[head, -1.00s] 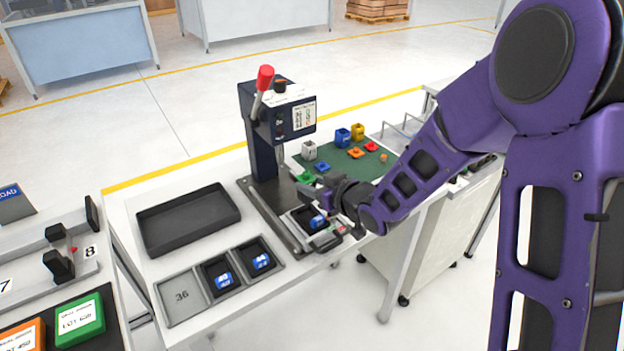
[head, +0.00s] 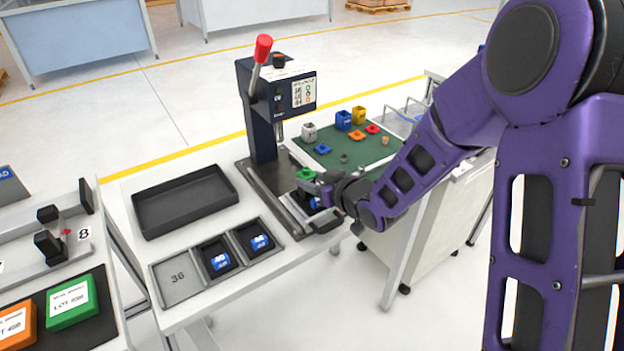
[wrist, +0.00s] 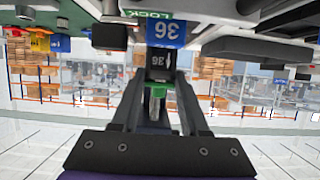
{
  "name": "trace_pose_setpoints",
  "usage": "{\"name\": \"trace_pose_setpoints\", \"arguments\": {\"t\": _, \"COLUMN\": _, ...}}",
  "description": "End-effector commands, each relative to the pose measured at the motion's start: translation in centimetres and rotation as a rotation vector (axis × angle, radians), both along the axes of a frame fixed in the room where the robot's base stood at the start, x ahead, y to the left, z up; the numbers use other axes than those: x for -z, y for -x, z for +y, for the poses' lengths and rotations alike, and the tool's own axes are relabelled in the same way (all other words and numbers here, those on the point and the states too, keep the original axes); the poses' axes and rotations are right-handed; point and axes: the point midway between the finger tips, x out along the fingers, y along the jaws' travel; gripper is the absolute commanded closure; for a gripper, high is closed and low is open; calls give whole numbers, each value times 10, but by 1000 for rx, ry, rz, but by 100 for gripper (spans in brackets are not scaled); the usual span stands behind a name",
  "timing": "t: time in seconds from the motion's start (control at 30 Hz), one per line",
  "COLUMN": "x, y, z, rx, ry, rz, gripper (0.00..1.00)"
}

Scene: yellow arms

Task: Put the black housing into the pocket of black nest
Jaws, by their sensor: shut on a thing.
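The black housing (wrist: 158,63), marked 36, sits between the fingertips of my gripper (wrist: 158,75), which is shut on it. A green piece (wrist: 159,101) with a metal pin shows between the fingers; the green (head: 306,173) also shows in the head view. The black nest has a blue face (wrist: 166,32) marked 36, directly beyond the housing in the wrist view; its blue (head: 315,203) shows below my gripper in the head view. The nest stands in the press fixture beside a green LOCK label (wrist: 147,14). The pocket is hidden, so whether the housing enters it cannot be told.
The press (head: 277,105) with its red-knobbed lever stands close behind the fixture. A green mat (head: 380,152) with several small coloured parts lies at the back right. An empty black tray (head: 185,203) is at left. A three-pocket tray (head: 176,283) holds two blue-faced blocks; pocket 36 is empty.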

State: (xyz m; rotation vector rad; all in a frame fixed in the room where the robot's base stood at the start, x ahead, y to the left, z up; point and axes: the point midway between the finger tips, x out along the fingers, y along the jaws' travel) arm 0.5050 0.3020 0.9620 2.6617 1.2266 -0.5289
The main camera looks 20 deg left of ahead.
Motion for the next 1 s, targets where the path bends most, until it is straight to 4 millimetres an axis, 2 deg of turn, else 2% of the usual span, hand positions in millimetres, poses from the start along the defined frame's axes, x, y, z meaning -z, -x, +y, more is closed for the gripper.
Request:
{"name": "trace_pose_setpoints", "arguments": {"t": 0.97, "x": 10, "y": 0, "z": 0, "rx": 0, "ry": -1, "rz": -1, "gripper": 100}}
{"name": "trace_pose_setpoints", "arguments": {"t": 1.0, "x": 9, "y": 0, "z": 0, "rx": 0, "ry": -1, "rz": -1, "gripper": 50}}
